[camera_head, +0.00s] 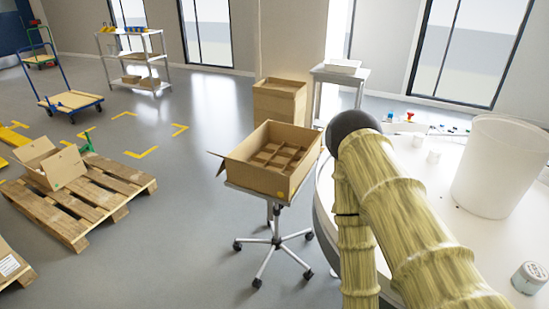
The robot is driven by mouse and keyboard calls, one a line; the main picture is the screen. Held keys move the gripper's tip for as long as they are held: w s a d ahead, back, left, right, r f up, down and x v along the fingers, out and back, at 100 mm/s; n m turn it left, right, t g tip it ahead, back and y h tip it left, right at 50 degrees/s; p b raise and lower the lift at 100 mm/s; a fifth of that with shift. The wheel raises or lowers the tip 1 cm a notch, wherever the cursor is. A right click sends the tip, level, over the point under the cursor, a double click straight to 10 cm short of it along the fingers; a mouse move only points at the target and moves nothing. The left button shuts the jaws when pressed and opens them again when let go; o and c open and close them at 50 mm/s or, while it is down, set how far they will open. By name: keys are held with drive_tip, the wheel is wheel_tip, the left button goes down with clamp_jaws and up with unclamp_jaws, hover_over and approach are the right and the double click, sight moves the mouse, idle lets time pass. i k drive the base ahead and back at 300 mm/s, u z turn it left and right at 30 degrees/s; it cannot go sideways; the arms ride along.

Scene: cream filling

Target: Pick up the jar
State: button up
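A small jar (530,278) with a pale lid and a greyish side stands upright on the white round table, near the right edge of the picture. Two small white pieces, perhaps jars or lids (434,157), stand farther back on the same table. My arm, in a yellowish ribbed cover with a dark rounded joint, crosses the right half and hides part of the table. My gripper does not show, so its place relative to the jar cannot be seen.
A large white tub (499,166) stands on the white table (455,215) behind the jar. Left of my arm, an open cardboard box with dividers (236,172) rests on a wheeled stand. A wooden pallet (75,232) bears an open carton. Grey floor between them is clear.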

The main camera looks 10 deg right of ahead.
sight(434, 156)
drive_tip(key=u, duration=0.05)
drive_tip(key=k, duration=1)
drive_tip(key=u, duration=0.85)
drive_tip(key=i, duration=0.65)
drive_tip(key=z, duration=2)
drive_tip(key=i, duration=0.5)
drive_tip(key=z, duration=0.25)
